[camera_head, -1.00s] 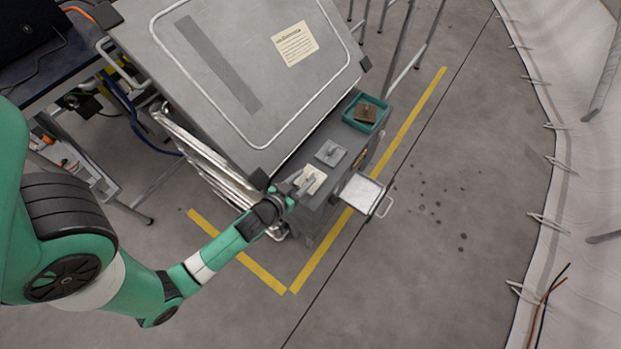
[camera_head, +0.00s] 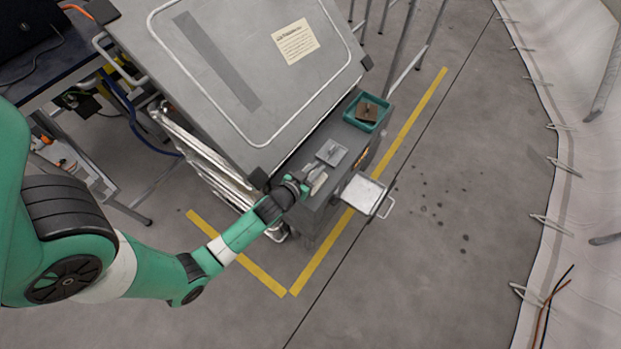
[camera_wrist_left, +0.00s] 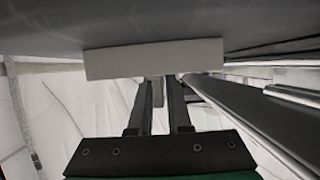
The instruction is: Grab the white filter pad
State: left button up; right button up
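The white filter pad (camera_head: 318,183) is a cream slab on the dark grey cart top, partly hidden by my left gripper in the head view. In the left wrist view the pad (camera_wrist_left: 153,59) shows edge-on beyond my fingertips, with a small grey tab below it. My left gripper (camera_head: 312,175) is at the pad. In the wrist view its two fingers (camera_wrist_left: 160,88) stand apart, one on each side of the tab. I see a gap beside the tab; whether either finger touches it is unclear. My right gripper is out of view.
A grey pad (camera_head: 332,153) with a handle lies just beyond the white one. A teal tray (camera_head: 367,112) with a brown block stands farther along the cart. An empty white tray (camera_head: 362,193) hangs at its side. A large tilted grey panel (camera_head: 240,60) rises close left of the gripper.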

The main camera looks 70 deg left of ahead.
pick_arm(q)
grip_shut()
jog(key=shift+r, duration=0.1)
jog(key=shift+r, duration=0.25)
jog(key=r+p, duration=0.2)
jog(key=r, duration=0.1)
jog(key=shift+s+d+r+p, duration=0.2)
jog(key=shift+d+r+p, duration=0.15)
jog(key=shift+r+p, duration=0.05)
jog(key=s+d+r+p, duration=0.1)
jog(key=s+d+r, duration=0.6)
jog(key=d, duration=0.4)
jog(key=shift+s+r+p, duration=0.3)
jog(key=shift+r+p, duration=0.05)
jog(key=shift+r, duration=0.45)
